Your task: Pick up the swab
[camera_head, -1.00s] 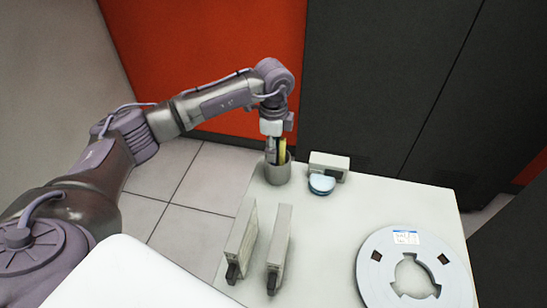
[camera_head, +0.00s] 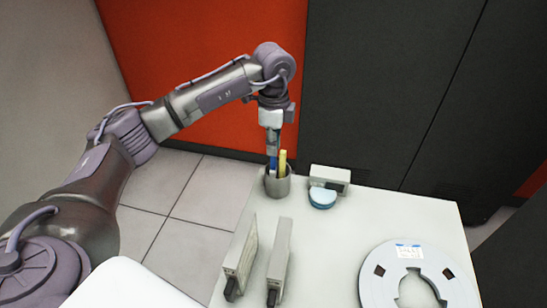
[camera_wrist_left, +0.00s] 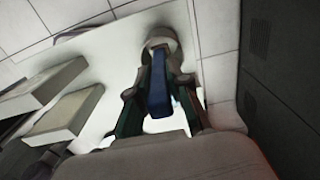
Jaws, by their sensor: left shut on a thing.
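My left gripper (camera_head: 272,147) points down over the grey cup (camera_head: 278,186) at the table's back left corner. It is shut on a slim blue stick (camera_head: 272,163), which I take to be the swab. The stick hangs below the fingers, and its lower end is at the cup's mouth or hidden inside it. In the left wrist view the blue stick (camera_wrist_left: 158,88) lies between the two fingers, with the cup's rim (camera_wrist_left: 160,36) beyond. My right gripper is not in view.
Two upright grey boxes (camera_head: 241,258) (camera_head: 279,262) stand at the front left. A tape reel (camera_head: 377,293) lies at the front right. The middle of the table (camera_head: 340,240) is clear.

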